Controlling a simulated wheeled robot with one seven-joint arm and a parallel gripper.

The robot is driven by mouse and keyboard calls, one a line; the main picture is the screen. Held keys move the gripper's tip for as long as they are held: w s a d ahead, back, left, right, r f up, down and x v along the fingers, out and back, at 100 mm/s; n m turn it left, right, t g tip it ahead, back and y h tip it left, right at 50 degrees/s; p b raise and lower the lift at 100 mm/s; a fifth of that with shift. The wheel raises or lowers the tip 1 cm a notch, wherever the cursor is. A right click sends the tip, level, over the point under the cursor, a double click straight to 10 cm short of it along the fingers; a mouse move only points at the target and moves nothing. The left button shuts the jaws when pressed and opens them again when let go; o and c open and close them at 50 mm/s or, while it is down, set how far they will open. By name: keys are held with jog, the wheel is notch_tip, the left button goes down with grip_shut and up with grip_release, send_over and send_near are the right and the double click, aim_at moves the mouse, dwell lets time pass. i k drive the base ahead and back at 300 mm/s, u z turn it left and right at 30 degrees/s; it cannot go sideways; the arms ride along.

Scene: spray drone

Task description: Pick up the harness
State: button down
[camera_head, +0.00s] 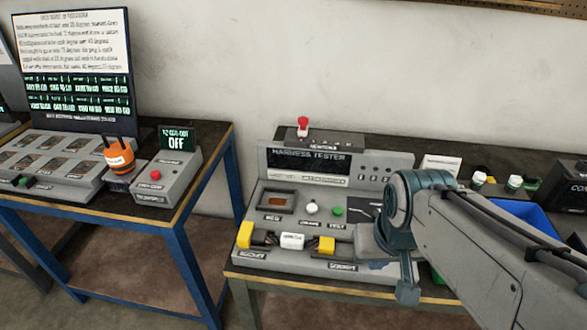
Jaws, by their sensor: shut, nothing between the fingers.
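The harness (291,241) lies across the front of the grey harness tester (275,211). It has a white labelled middle, dark cable on both sides, and a yellow connector at each end. The left connector (245,234) and the right connector (327,245) sit at the tester's front sockets. My gripper (407,291) is to the right of the harness, over the tester's right front edge, apart from the harness. It is shut and empty, seen partly from the side. My arm hides the right part of the tester.
The tester stands on a dark-topped bench and carries a red-topped lever (303,126), a white knob (312,208) and a green button (338,211). A blue bin (527,216) and small bottles are behind my arm. A blue-legged table (170,228) with a control box (160,180) stands left, across a gap.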

aim_at(259, 237)
jog(key=z, duration=1.35)
jog(key=k, duration=1.7)
jog(key=u, duration=1.5)
jog(key=i, duration=1)
